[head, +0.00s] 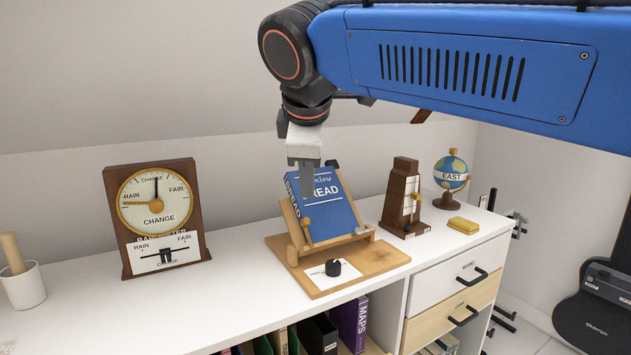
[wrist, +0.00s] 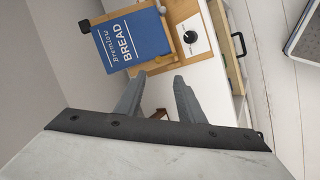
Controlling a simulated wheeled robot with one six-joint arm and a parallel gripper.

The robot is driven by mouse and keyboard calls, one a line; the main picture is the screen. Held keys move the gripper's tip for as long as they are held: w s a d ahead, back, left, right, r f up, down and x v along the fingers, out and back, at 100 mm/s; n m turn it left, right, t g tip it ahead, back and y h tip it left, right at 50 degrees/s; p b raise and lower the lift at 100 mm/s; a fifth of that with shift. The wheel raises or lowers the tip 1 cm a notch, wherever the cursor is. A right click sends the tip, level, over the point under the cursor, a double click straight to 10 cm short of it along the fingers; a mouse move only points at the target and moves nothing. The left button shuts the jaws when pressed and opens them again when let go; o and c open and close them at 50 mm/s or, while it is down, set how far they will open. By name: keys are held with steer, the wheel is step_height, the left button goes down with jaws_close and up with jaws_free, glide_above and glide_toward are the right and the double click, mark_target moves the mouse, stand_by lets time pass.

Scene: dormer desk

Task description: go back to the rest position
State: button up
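My gripper (head: 303,165) hangs in front of the sloped wall, above and in front of the blue book in the head view. In the wrist view my gripper (wrist: 158,92) has its two fingers spread apart with nothing between them. The blue book (head: 327,204), marked BREAD, leans on a wooden stand (head: 377,262) with a black knob (head: 333,267) on a white plate. The book also shows in the wrist view (wrist: 132,42). The gripper hides part of the book's upper left in the head view.
A barometer (head: 155,216) and a white cup (head: 22,287) stand at left. A metronome (head: 400,199), a globe (head: 452,178) and a yellow block (head: 464,225) stand at right on the white desk (head: 150,310). A guitar case (head: 600,310) is at far right.

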steer(key=s+d+f+m+g, duration=0.1)
steer(key=s+d+f+m, duration=0.15)
steer(key=d+f, duration=0.4)
steer(key=s+d+f+m, duration=0.1)
steer(key=d+f+m, duration=0.2)
steer(key=d, duration=0.6)
steer(key=s+d+f+m+g, duration=0.1)
steer(key=d+f+m, duration=0.25)
steer(key=d, duration=0.45)
steer(key=s+d+f+m, duration=0.4)
steer(key=s+d+f, duration=0.2)
steer(key=f, duration=0.3)
steer(key=s+d+f+m, duration=0.5)
steer(key=s+f, duration=0.3)
steer(key=f, duration=0.2)
steer(key=shift+s+d+f+g+h, duration=0.25)
steer(key=shift+s+d+g+h, duration=0.05)
steer(key=shift+d+h, duration=0.15)
